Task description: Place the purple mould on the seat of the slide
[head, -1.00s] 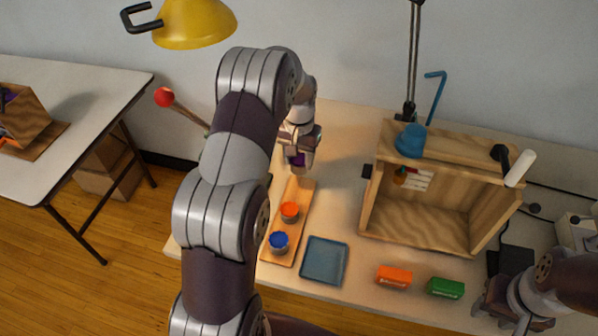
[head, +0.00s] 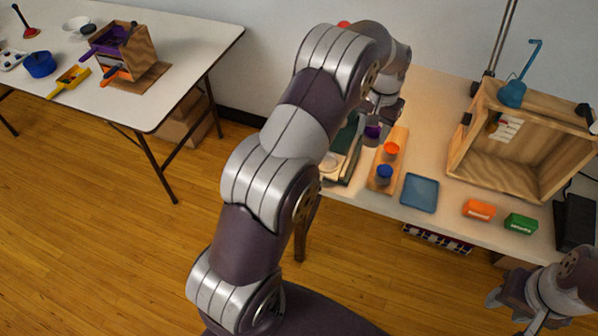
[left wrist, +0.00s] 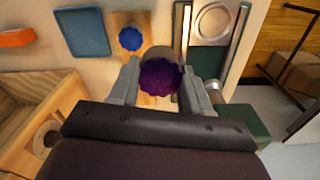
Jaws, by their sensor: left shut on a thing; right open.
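My left gripper (head: 377,122) is shut on the purple mould (head: 373,131), a small dark fluted cup. The mould also shows between the fingers in the left wrist view (left wrist: 160,80). It is near the far end of a wooden board (head: 383,172), toward the slide; its height is hard to judge. The slide (head: 353,160) is a dark green base with pale rails, partly hidden by my arm in the head view. A round pale plate, apparently its seat (left wrist: 212,21), lies between the rails in the left wrist view. My right gripper (head: 515,308) is open and empty at lower right.
Orange (head: 391,148) and blue (head: 385,172) moulds stand on the board. A blue tray (head: 420,193), orange box (head: 479,210), green box (head: 521,223) and wooden box (head: 500,174) lie to the right. Another table (head: 190,50) with a wooden holder stands at left.

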